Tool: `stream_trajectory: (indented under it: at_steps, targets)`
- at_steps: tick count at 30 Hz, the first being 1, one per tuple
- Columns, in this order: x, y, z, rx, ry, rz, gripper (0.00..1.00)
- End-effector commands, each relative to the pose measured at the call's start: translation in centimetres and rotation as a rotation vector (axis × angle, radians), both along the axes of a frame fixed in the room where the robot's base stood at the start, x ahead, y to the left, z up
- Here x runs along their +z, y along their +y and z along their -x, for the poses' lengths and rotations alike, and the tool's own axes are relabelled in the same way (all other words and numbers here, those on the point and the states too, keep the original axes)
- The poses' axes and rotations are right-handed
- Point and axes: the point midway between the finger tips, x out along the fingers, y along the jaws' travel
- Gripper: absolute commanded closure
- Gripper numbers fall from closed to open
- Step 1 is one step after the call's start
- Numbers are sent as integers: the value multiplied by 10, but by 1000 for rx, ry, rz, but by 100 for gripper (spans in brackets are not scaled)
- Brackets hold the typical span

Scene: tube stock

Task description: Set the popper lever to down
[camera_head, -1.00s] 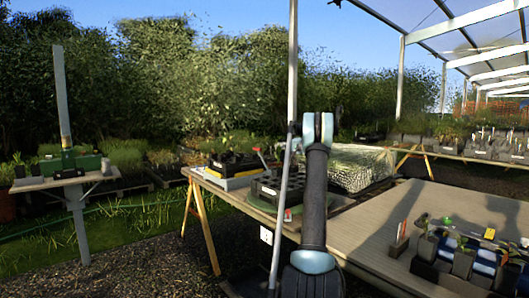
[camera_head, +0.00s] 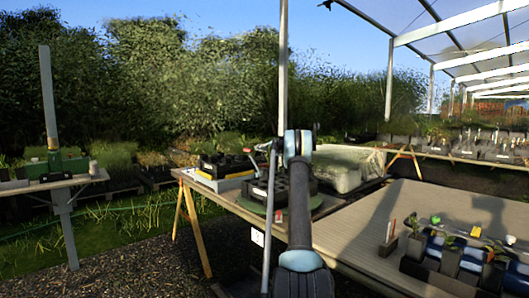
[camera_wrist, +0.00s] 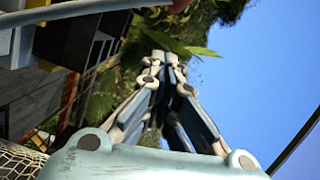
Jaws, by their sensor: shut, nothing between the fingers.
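A lever with a red tip (camera_head: 247,151) stands up at a tilt beside the black cell tray (camera_head: 283,188) on the long table. I take it to be the popper lever. The tray sits on a round green base (camera_head: 252,206), partly hidden behind my arm. In the wrist view my gripper (camera_wrist: 164,66) is shut and empty, with leaves and sky behind its fingers. A blurred red piece (camera_wrist: 179,4) shows at the top edge of that view, apart from the fingers; I cannot tell if it is the lever tip. My arm hides the gripper in the head view.
Another black tray (camera_head: 226,165) stands at the table's far left end. A mesh-covered block (camera_head: 340,168) lies behind my arm. Potted seedlings (camera_head: 460,255) stand at the right front. The table's middle right (camera_head: 400,205) is bare. A green device (camera_head: 58,164) stands on a separate bench.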

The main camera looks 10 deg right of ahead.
Motion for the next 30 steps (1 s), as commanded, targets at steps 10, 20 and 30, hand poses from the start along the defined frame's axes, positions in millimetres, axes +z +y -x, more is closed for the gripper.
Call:
stream_trajectory:
  at_steps: [10,20,30]
  targets:
    - [-7,28,19,1,0,0,100]
    - [-8,32,21,0,0,0,100]
    - [-10,39,25,0,-17,30,100]
